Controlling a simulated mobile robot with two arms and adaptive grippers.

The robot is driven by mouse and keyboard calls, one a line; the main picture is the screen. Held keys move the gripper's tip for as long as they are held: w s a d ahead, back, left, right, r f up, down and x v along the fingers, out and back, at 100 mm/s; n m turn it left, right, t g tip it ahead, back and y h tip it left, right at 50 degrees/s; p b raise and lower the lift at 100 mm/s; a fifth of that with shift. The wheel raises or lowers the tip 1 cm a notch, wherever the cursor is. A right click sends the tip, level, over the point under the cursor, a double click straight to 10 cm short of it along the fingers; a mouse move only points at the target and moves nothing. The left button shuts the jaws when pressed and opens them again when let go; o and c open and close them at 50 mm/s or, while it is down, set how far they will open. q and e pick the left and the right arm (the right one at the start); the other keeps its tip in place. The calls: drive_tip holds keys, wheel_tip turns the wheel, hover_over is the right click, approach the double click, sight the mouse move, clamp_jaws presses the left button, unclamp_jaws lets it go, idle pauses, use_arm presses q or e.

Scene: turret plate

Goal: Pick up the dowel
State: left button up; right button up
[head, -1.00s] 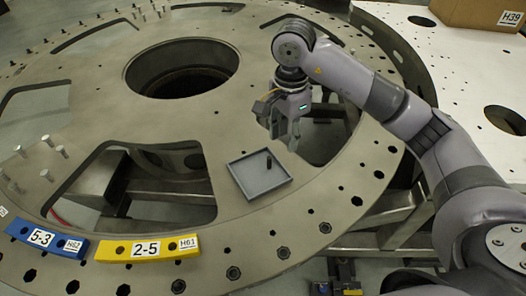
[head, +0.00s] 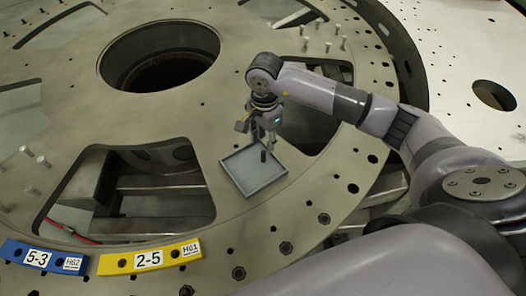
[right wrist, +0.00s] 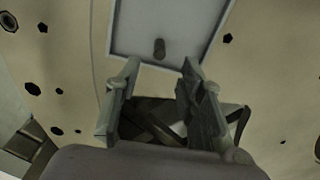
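The dowel is a small dark cylinder that stands in a shallow grey square tray (head: 246,178) on the turret plate. In the right wrist view the dowel (right wrist: 159,48) stands near the tray's edge closest to the gripper, inside the tray (right wrist: 185,22). My right gripper (right wrist: 160,72) is open and empty, its fingers either side of the dowel's line but short of it in the picture. In the head view the right gripper (head: 267,148) points down over the tray's far right part, and its fingers largely hide the dowel. My left gripper is not in view.
The large metal turret plate (head: 235,85) has a round central hole (head: 160,60), wide cut-outs and upright pins (head: 335,30). A blue block labelled 5-3 (head: 15,252) and a yellow block labelled 2-5 (head: 120,262) lie along its front rim. A cut-out lies right beside the tray.

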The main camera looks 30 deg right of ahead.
sight(263, 152)
drive_tip(key=shift+s+a+f+p, duration=0.1)
drive_tip(key=shift+f+p, duration=0.25)
drive_tip(key=shift+f, duration=0.5)
drive_tip(key=f+p, duration=0.2)
drive_tip(key=f, duration=0.2)
drive_tip(key=shift+a+f, duration=0.15)
drive_tip(key=shift+a, duration=0.05)
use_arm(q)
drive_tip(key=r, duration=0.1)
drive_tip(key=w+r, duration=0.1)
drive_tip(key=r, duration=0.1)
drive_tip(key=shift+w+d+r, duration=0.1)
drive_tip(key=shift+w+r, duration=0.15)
use_arm(e)
drive_tip(key=shift+f, duration=0.25)
drive_tip(key=shift+c, duration=0.3)
clamp_jaws()
